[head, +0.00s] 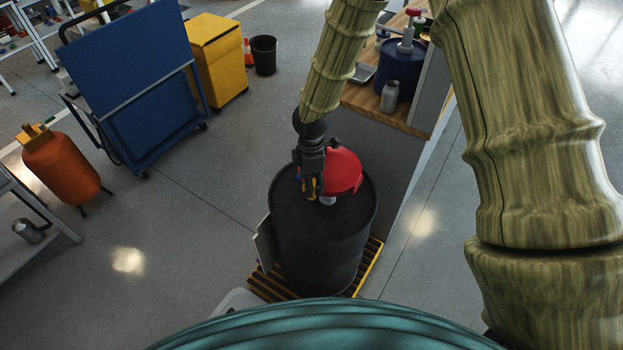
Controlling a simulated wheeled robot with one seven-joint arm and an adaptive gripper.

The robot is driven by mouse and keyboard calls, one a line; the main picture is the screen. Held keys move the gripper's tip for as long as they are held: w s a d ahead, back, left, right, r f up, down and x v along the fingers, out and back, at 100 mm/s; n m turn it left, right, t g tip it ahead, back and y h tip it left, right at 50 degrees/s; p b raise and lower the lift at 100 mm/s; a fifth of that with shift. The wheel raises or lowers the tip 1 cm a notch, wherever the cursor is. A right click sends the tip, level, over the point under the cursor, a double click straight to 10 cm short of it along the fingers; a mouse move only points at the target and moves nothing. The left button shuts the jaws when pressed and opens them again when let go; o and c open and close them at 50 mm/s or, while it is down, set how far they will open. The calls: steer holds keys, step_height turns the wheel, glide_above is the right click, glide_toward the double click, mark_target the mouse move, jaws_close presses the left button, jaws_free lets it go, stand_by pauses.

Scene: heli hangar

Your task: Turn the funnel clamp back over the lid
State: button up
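A black drum (318,250) stands below my arm, with a dark flat top (290,228). A red rounded lid or funnel part (344,172) sits over the back right of the drum top. A small pale metal piece (327,200) shows at its near side, just below my fingers; I cannot tell whether it is the clamp. My gripper (312,190) points down at the left edge of the red part, close to or touching it. Its fingers overlap the red part and small yellow and blue details, so I cannot see whether they hold anything.
The drum stands on a yellow-edged slatted pallet (368,268), with a grey panel (265,243) at its left. A wooden bench (402,112) with a blue container (400,68) stands behind right. A blue cart (130,80) and orange tank (62,168) are left. Floor between is clear.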

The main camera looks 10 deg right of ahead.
steer(key=shift+f, duration=0.15)
steer(key=c, duration=1.1)
steer(key=shift+o, duration=0.2)
